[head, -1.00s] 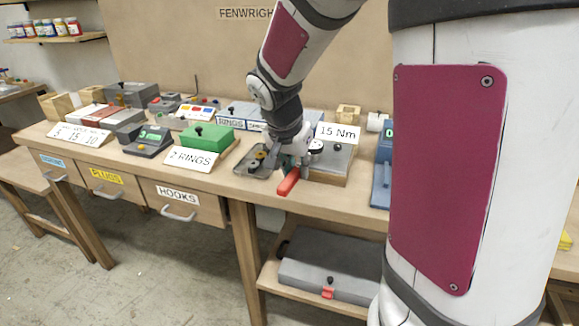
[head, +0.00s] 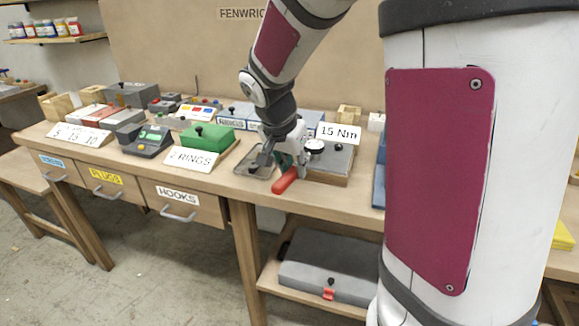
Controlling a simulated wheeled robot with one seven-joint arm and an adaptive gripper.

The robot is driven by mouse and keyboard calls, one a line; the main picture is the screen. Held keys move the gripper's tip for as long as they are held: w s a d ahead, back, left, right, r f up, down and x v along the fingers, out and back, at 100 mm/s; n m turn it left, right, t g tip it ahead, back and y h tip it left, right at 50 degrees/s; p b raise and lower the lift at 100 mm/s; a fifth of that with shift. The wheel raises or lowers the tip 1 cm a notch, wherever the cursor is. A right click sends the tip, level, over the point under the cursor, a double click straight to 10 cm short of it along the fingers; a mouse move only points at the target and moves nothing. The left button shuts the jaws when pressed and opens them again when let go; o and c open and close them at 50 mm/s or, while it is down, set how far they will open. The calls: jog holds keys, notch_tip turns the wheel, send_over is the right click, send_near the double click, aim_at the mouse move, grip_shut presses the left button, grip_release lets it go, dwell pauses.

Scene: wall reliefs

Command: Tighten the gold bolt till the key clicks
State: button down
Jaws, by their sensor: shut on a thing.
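My gripper (head: 278,157) points down over the grey metal plate (head: 250,168) at the bench's front. It is shut on a tool with a red handle (head: 284,180), which looks like the key. The handle sticks out toward the bench's front edge. The tool's far end is hidden by my gripper and wrist. I cannot make out the gold bolt; my gripper covers part of the plate. A white sign reading "15 Nm" (head: 338,132) stands behind, to the right.
A grey block on a wooden base (head: 333,160), with a round dial (head: 315,146), stands close right of my gripper. A green box (head: 211,137) and a "2 RINGS" sign (head: 191,157) are to the left. A blue item (head: 379,185) is partly hidden behind my arm.

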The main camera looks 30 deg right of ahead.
jog(key=shift+w+a+m+g+b, duration=0.2)
jog(key=shift+w+m+b, duration=0.05)
jog(key=shift+w+m, duration=0.4)
jog(key=shift+w+a+m+g+b, duration=0.2)
jog(key=shift+w+m+b, duration=0.05)
jog(key=shift+w+m, duration=0.35)
dwell(2.2)
jog(key=shift+s, duration=0.1)
jog(key=shift+s+d+n, duration=0.2)
jog(key=shift+s+n, duration=0.5)
jog(key=shift+n, duration=0.05)
jog(key=shift+r, duration=0.2)
jog(key=shift+r+p, duration=1.85)
jog(key=shift+r, duration=0.55)
